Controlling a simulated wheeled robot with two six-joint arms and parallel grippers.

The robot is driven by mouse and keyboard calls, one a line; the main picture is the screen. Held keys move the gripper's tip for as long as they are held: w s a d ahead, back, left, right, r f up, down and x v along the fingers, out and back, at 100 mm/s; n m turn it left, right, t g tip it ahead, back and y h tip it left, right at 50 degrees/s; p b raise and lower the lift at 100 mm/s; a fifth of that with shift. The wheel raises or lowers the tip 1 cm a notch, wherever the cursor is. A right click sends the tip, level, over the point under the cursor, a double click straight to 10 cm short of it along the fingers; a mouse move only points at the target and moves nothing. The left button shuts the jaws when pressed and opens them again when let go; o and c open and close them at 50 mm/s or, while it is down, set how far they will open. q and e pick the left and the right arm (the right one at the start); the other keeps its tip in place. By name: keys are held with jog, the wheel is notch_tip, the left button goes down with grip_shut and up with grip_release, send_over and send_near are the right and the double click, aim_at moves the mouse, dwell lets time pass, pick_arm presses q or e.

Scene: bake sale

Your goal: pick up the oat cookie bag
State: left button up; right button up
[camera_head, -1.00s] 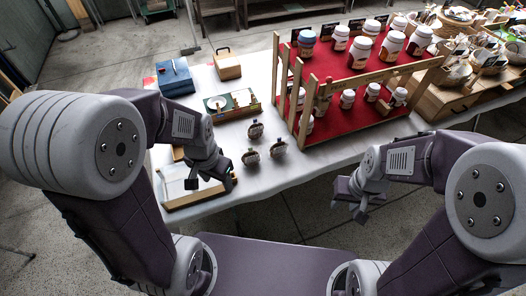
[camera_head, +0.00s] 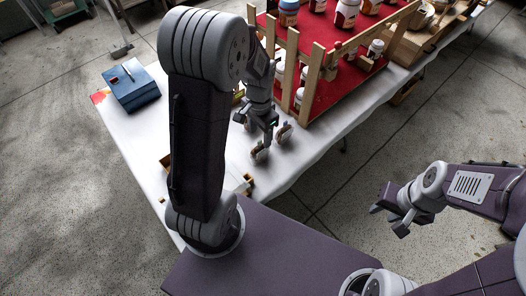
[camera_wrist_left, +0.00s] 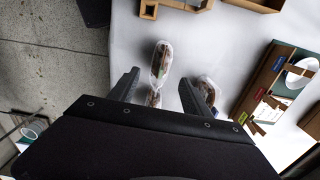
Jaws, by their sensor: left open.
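Small clear bags with brown contents stand close together on the white tablecloth. In the head view one bag (camera_head: 260,154) is just below my left gripper (camera_head: 263,130) and another bag (camera_head: 284,132) is to its right. The left gripper is open above them. In the left wrist view a bag (camera_wrist_left: 161,60) shows ahead of the open jaws (camera_wrist_left: 158,92), and a second bag (camera_wrist_left: 207,88) is partly behind the right finger. A brown bit of another shows between the fingers, mostly hidden. I cannot read which is oat. My right gripper (camera_head: 389,218) is open and empty, away from the table.
A wooden rack with red shelves (camera_head: 325,92) and several jars stands right beside the left gripper. A blue box (camera_head: 131,88) is at the table's far left. A wooden-edged tray (camera_wrist_left: 246,97) lies right of the bags in the wrist view. Front tablecloth is partly clear.

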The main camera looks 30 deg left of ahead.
aim_at(260, 145)
pick_arm(q)
notch_tip(260, 145, down, 3)
jog(key=shift+s+r, duration=0.1)
jog(key=shift+s, duration=0.05)
notch_tip(260, 145, down, 6)
jog(key=shift+a+f+b, duration=0.1)
jog(key=shift+b, duration=0.65)
jog(key=c, duration=1)
